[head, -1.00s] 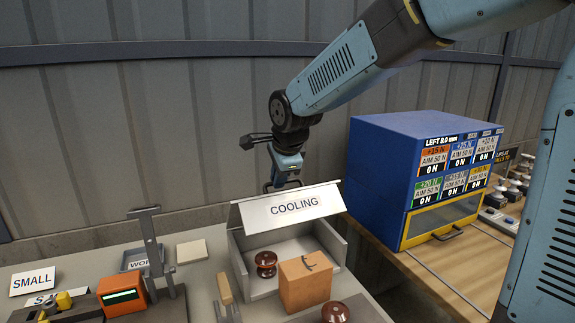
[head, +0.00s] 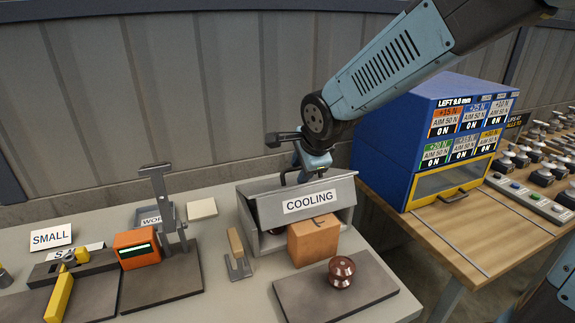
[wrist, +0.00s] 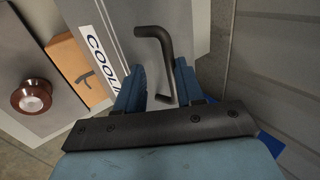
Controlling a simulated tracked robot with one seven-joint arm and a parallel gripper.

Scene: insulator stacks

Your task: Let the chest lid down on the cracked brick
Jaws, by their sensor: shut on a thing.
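The grey chest (head: 247,232) labelled COOLING has its lid (head: 275,208) slanting down toward the front. The cracked brick (head: 313,241), an orange-brown block with a dark crack mark, is at the chest's open front, just below the lid's front edge. I cannot tell whether lid and brick touch. In the wrist view the brick (wrist: 75,65) shows past the lid's labelled edge. My gripper (wrist: 158,85) is shut on the lid's black bent handle (wrist: 160,45); in the head view my gripper (head: 305,172) is at the lid's back part. The chest's inside is mostly hidden.
A brown insulator (head: 341,271) stands on a dark plate in front of the brick. A wooden-handled tool (head: 236,245) lies left of the chest, and an orange device (head: 136,248) is farther left. A blue cabinet (head: 395,150) stands to the right.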

